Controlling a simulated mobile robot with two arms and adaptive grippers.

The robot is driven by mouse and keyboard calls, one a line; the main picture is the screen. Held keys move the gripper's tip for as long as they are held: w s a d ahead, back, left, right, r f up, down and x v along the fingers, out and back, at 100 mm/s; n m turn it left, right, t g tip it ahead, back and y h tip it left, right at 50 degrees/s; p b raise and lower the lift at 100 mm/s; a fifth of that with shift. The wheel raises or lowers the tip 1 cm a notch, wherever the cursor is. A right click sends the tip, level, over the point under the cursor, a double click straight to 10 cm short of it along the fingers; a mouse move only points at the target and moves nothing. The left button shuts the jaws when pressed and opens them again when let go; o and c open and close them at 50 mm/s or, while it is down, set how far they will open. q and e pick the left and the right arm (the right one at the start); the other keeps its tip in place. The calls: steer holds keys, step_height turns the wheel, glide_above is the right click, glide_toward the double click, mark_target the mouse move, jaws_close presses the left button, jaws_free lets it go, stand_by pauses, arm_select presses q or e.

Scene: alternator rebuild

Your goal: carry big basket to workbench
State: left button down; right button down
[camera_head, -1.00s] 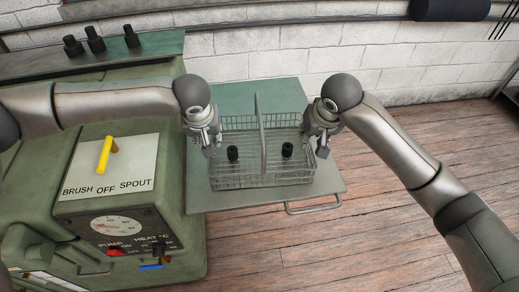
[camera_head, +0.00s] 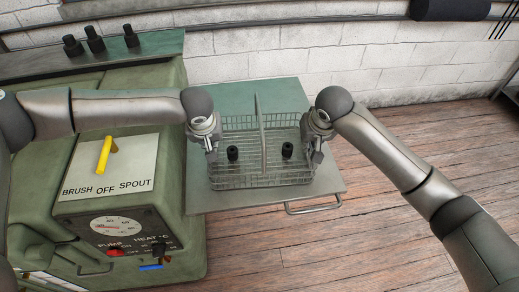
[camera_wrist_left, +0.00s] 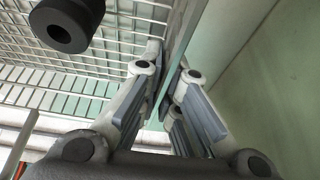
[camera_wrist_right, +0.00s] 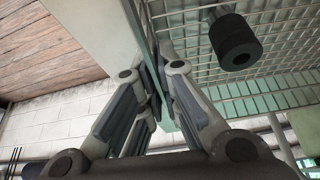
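The big basket (camera_head: 237,182) is a wire-mesh basket with a tall upright divider in its middle. It sits on a grey-green table beside the green machine. Two black cylindrical parts (camera_head: 233,153) (camera_head: 287,150) stand inside, one on each side of the divider. My left gripper (camera_head: 211,151) is at the basket's left side wall; in the left wrist view (camera_wrist_left: 168,75) its fingers are closed on the thin wall from both sides. My right gripper (camera_head: 317,152) is at the right side wall; in the right wrist view (camera_wrist_right: 162,75) its fingers close on that wall the same way.
The table (camera_head: 225,203) has a metal handle (camera_head: 313,208) at its front. The green machine (camera_head: 165,225) with a yellow lever and gauge stands close at the left. A white brick wall is behind. The wooden floor (camera_head: 400,250) at the right is open.

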arm_select(q)
steer(key=shift+r, duration=0.2)
arm_select(e)
steer(key=shift+r, duration=0.25)
